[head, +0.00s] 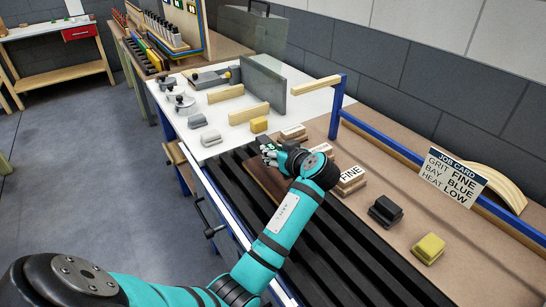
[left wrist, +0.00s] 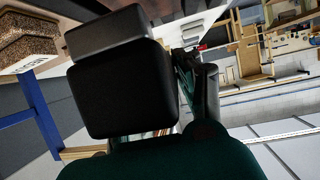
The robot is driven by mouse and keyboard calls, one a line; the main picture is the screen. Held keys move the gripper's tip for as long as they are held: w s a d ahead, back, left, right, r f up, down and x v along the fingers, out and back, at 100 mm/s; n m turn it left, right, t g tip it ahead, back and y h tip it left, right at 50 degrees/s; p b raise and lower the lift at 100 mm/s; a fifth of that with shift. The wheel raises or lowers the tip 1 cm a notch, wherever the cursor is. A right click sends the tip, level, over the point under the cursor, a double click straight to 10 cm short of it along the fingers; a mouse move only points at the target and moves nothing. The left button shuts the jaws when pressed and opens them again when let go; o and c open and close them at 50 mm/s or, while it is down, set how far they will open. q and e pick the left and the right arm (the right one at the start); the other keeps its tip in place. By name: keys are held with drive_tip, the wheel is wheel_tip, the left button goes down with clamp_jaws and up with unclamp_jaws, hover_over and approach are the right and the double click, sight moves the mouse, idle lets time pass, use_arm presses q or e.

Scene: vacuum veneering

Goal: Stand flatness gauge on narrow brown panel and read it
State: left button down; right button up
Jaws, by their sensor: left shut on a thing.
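My left gripper (head: 268,153) is over the left end of a dark brown panel (head: 263,180) in the head view, low and close to it. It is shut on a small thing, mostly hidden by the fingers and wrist. I cannot make out that it is the flatness gauge, or whether it touches the panel. The panel lies on the black slats (head: 330,258), and my arm covers much of it. My right gripper is in neither view.
A FINE block (head: 350,182), a black block (head: 385,211) and a yellow block (head: 428,249) stand right of my wrist. A white tabletop (head: 232,137) holds pale bars, grey blocks and round knobbed pieces. A blue post (head: 337,105) and rail stand behind.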

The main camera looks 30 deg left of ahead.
sight(274, 178)
use_arm(q)
drive_tip(key=shift+w+a+r+n+g, duration=0.2)
drive_tip(key=shift+n+g, duration=0.1)
drive_tip(key=shift+n, duration=0.1)
drive_tip(key=shift+d+f, duration=0.1)
drive_tip(key=shift+f+b, duration=0.55)
drive_tip(key=shift+b, duration=0.1)
wheel_tip(274, 178, down, 6)
drive_tip(key=b, duration=0.4)
drive_tip(key=shift+r, duration=0.25)
drive_tip(key=shift+f+b, duration=0.15)
drive_tip(key=shift+b, duration=0.2)
